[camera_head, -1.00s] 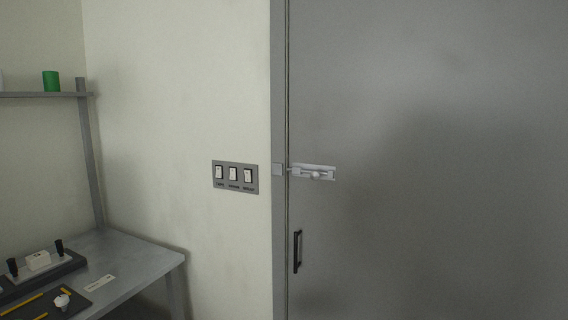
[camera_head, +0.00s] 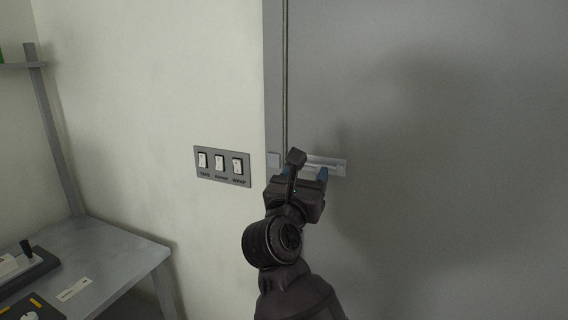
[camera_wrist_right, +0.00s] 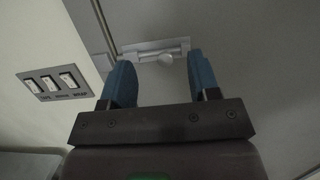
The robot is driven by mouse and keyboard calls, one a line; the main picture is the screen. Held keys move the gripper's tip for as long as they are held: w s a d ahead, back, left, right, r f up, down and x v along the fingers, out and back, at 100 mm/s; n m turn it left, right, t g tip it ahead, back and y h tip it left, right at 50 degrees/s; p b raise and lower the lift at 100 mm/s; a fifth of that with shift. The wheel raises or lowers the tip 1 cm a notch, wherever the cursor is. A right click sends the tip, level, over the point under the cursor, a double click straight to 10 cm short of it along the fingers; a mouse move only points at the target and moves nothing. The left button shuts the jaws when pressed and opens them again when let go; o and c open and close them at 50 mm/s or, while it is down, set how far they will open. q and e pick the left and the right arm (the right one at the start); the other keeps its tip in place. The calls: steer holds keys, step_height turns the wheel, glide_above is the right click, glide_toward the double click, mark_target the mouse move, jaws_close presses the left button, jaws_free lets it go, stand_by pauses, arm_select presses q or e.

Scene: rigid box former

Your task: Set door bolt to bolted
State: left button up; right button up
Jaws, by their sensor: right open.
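The door bolt (camera_head: 337,167) is a light metal slide bolt on the grey door, close to its left edge. My right gripper (camera_head: 306,172) is in front of it and covers most of it in the head view. In the right wrist view the bolt (camera_wrist_right: 150,48) shows with its round pale knob (camera_wrist_right: 165,59) between my open blue fingers (camera_wrist_right: 160,80), which appear apart from it. The keeper (camera_head: 274,160) is on the door frame to the left. My left gripper is not in view.
A panel with three switches (camera_head: 222,166) is on the wall left of the door frame. A grey table (camera_head: 110,262) with small items stands at the lower left. The door surface (camera_head: 460,150) to the right is clear.

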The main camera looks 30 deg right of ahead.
steer(key=w+d+f+m, duration=0.1)
steer(key=w+d, duration=0.1)
steer(key=w+d+f+g+y+p, duration=0.1)
steer(key=w+d, duration=0.2)
steer(key=w+d+f+m+g+p, duration=0.1)
steer(key=w+d, duration=0.1)
steer(key=d, duration=0.1)
steer(key=shift+w+d+f+m+y, duration=0.15)
steer(key=shift+w+f+m+y, duration=0.15)
steer(key=shift+f+y, duration=0.1)
stand_by(0.3)
jaws_close()
